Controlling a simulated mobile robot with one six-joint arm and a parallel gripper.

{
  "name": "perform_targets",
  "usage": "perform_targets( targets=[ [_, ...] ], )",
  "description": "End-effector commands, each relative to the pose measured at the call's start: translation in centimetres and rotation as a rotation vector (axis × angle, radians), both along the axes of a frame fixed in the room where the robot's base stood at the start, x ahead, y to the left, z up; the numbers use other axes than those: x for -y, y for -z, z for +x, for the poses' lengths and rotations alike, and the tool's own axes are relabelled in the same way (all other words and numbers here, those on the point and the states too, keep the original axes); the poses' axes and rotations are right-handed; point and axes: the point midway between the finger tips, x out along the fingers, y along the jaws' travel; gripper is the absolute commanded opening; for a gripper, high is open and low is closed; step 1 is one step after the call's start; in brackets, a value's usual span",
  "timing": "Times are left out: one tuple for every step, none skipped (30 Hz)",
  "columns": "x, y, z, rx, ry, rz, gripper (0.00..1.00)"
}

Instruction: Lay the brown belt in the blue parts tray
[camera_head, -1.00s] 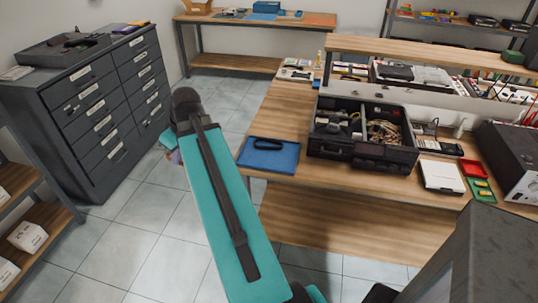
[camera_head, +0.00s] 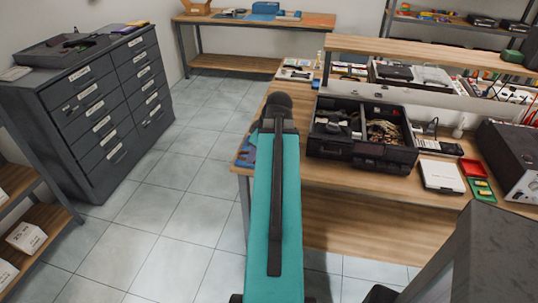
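The blue parts tray (camera_head: 244,158) lies on the near left corner of the wooden workbench. Only a sliver of its left side shows, because my teal arm covers the rest. What lies in the tray is hidden now. No brown belt can be clearly made out in this view. My gripper is hidden behind the dark end of my arm, which is over the bench's left end, so I cannot see whether it holds anything.
An open black case (camera_head: 362,133) with cables stands on the workbench (camera_head: 440,205), right of my arm. A white box (camera_head: 441,175) and red and green bins lie farther right. A grey drawer cabinet (camera_head: 95,110) with a dark top tray (camera_head: 65,51) stands left. Tiled floor between is clear.

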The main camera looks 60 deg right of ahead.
Motion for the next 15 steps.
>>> perform_targets(
  targets=[
    [0.8, 0.3, -1.2, -0.001, 0.004, 0.001, 0.0],
    [1.2, 0.5, -1.9, -0.001, 0.001, 0.002, 0.0],
    [1.7, 0.7, -2.8, -0.001, 0.001, 0.001, 0.0],
    [2.1, 0.8, -3.5, -0.001, -0.002, 0.001, 0.0],
    [2.5, 1.0, -4.2, -0.001, -0.003, 0.001, 0.0],
    [2.9, 1.1, -5.1, -0.001, -0.004, 0.0, 0.0],
    [3.3, 1.3, -5.8, -0.001, -0.006, 0.001, 0.0],
    [3.6, 1.4, -6.5, -0.001, -0.007, 0.0, 0.0],
    [4.0, 1.6, -7.4, -0.001, -0.009, 0.001, 0.0],
    [4.3, 1.8, -8.1, 0.0, -0.01, 0.001, 0.0],
    [4.6, 1.9, -8.8, 0.0, -0.012, 0.002, 0.0],
    [5.0, 2.1, -9.7, 0.0, -0.012, 0.001, 0.0],
    [5.2, 2.2, -10.3, 0.0, -0.014, 0.001, 0.0],
    [5.4, 2.3, -10.9, 0.0, -0.015, 0.0, 0.0],
    [5.7, 2.5, -11.6, 0.0, -0.017, 0.0, 0.0]
  ],
)
